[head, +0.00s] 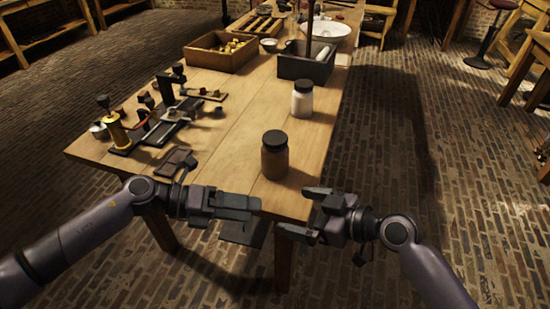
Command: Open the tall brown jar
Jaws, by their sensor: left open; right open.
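The tall brown jar (274,163) stands upright near the front right part of the wooden table. Its dark lid (274,139) is on top. My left gripper (255,208) is at the table's front edge, in front of and a little left of the jar, and apart from it. Its fingers point right and are open, with nothing seen between them. My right gripper (293,212) is off the table's front right corner, to the right of and nearer than the jar. Its fingers are open and empty, pointing left.
A white jar with a dark lid (302,98) stands behind the brown jar. A metal apparatus (160,125) with brass parts fills the table's left side. A wooden box (190,55) and a dark box (290,66) stand farther back. Bare table (225,140) lies left of the brown jar.

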